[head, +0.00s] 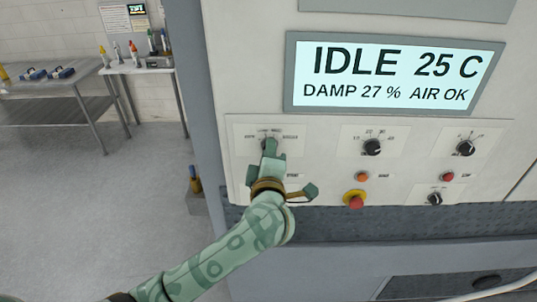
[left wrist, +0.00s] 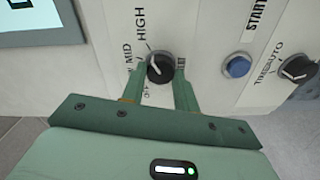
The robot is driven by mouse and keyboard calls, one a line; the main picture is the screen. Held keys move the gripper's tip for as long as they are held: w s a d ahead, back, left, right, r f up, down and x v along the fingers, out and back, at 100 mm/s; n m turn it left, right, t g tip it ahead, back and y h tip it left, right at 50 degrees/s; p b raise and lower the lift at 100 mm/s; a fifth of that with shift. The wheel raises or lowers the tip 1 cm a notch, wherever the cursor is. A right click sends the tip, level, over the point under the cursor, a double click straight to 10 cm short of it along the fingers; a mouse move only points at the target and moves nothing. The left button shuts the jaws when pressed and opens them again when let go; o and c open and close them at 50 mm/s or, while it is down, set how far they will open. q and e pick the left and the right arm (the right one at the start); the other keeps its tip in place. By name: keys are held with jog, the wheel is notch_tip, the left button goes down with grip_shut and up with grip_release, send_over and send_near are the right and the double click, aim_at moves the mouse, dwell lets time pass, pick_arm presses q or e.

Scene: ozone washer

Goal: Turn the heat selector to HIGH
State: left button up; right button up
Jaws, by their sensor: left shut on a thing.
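The heat selector is a black round knob (left wrist: 160,68) on a pale panel, with MID and HIGH lettered beside it in the left wrist view. A small pale mark shows on its face, but I cannot tell surely which label it points to. My left gripper (head: 269,146) reaches the top-left dial of the panel in the head view and mostly hides it. In the left wrist view the fingers of my left gripper (left wrist: 159,76) stand on either side of the knob, shut on it. My right gripper is not in view.
The display (head: 390,76) reads IDLE 25 C, DAMP 27 %, AIR OK. Other dials (head: 372,147) and a red-and-yellow button (head: 355,200) are to the right. A blue button (left wrist: 237,66) is near the knob.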

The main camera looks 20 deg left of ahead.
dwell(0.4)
pick_arm(q)
jog(key=o, duration=1)
jog(key=shift+w, duration=0.15)
